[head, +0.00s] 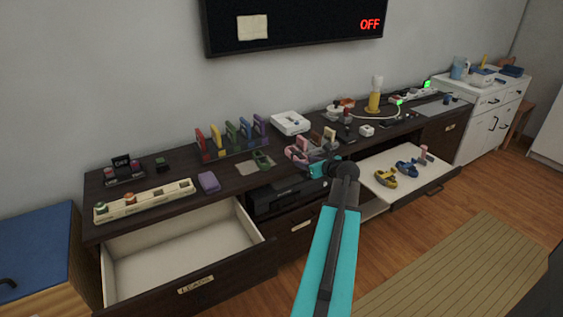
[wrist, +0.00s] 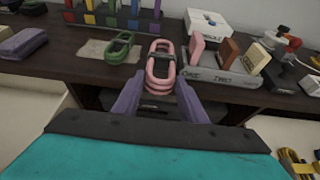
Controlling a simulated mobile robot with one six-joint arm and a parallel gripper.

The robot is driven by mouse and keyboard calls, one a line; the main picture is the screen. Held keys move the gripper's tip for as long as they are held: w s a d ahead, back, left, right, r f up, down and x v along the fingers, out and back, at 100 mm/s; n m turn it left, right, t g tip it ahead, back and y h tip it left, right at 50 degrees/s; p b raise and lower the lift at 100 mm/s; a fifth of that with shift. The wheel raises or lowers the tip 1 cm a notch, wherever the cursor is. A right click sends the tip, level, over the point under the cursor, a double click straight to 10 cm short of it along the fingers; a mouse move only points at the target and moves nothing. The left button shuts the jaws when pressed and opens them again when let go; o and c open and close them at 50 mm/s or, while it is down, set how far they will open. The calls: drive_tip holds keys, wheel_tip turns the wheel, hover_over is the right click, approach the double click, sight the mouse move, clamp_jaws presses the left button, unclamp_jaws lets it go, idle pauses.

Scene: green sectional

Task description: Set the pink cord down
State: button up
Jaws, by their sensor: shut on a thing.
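The pink cord (wrist: 153,80) is a looped bundle with a dark tie. In the wrist view it stands between the fingertips of my gripper (wrist: 160,98), which is shut on it. In the head view the pink cord (head: 296,155) shows at the end of my arm, by the front edge of the dark cabinet top (head: 180,172); my gripper (head: 317,168) is partly hidden by my wrist. I cannot tell whether the cord touches the top. A green cord (wrist: 120,48) lies on a pale mat (wrist: 92,53) just left of it.
A rack with coloured dividers (head: 232,142) stands behind. A labelled holder with blocks (wrist: 222,78) is close on the right. An empty open drawer (head: 180,252) is at lower left. Another open drawer (head: 408,158) holds yellow (head: 385,179) and blue (head: 406,168) cords.

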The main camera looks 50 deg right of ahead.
hover_over(284, 166)
drive_tip(key=shift+f+p, duration=0.45)
drive_tip(key=shift+f, duration=0.05)
drive_tip(key=shift+f, duration=1.75)
drive_tip(key=shift+f, duration=0.1)
drive_tip(key=o, duration=1.1)
drive_tip(key=shift+c, duration=0.2)
